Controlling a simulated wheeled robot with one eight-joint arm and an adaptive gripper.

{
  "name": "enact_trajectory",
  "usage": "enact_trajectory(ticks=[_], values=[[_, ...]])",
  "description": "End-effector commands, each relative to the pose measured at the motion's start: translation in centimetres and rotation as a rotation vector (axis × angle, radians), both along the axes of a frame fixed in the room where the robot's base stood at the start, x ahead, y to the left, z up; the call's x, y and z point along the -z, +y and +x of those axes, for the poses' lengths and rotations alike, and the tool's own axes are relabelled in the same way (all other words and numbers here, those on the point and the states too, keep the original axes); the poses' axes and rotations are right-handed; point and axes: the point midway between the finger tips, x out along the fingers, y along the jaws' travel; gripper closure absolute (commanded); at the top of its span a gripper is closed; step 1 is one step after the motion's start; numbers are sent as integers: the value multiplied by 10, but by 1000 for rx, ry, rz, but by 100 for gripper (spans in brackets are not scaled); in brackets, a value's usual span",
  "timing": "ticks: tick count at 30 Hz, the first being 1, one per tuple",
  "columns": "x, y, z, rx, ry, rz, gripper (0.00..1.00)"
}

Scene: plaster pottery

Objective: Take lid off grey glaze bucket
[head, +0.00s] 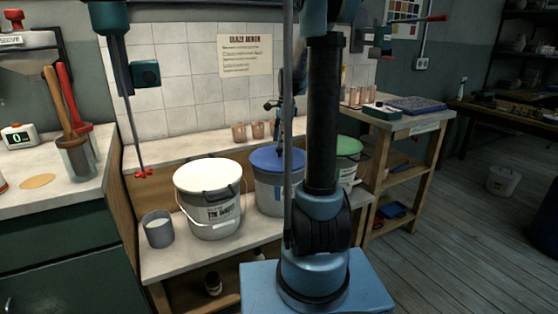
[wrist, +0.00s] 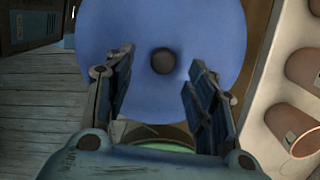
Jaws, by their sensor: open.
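A grey bucket (head: 268,197) with a blue lid (head: 262,158) stands on the low bench, partly hidden behind my arm. In the wrist view the round blue lid (wrist: 200,25) fills the middle, with a dark round knob (wrist: 163,60) at its centre. My gripper (wrist: 161,66) is open and empty over this lid. Its two fingers show on either side of the knob and apart from it; how far above it they are I cannot tell. The lid lies flat on the bucket. In the head view the gripper is mostly hidden by my arm.
A white-lidded bucket (head: 208,205) and a small grey cup (head: 158,229) stand to the left. A green-lidded bucket (head: 348,148) is to the right. Copper-coloured cups (head: 239,132) stand on the ledge behind, and also show at the right of the wrist view (wrist: 305,67).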

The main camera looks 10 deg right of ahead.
Motion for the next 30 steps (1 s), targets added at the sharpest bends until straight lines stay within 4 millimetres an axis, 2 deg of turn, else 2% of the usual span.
enact_trajectory(ticks=[4,14,23,24,25,30], values=[[9,1,2,-1,0,0,49],[48,8,4,-2,0,0,49],[52,8,4,-1,0,0,49],[52,8,4,-1,0,0,51],[52,8,4,-1,0,0,58],[52,8,4,-1,0,0,96]])
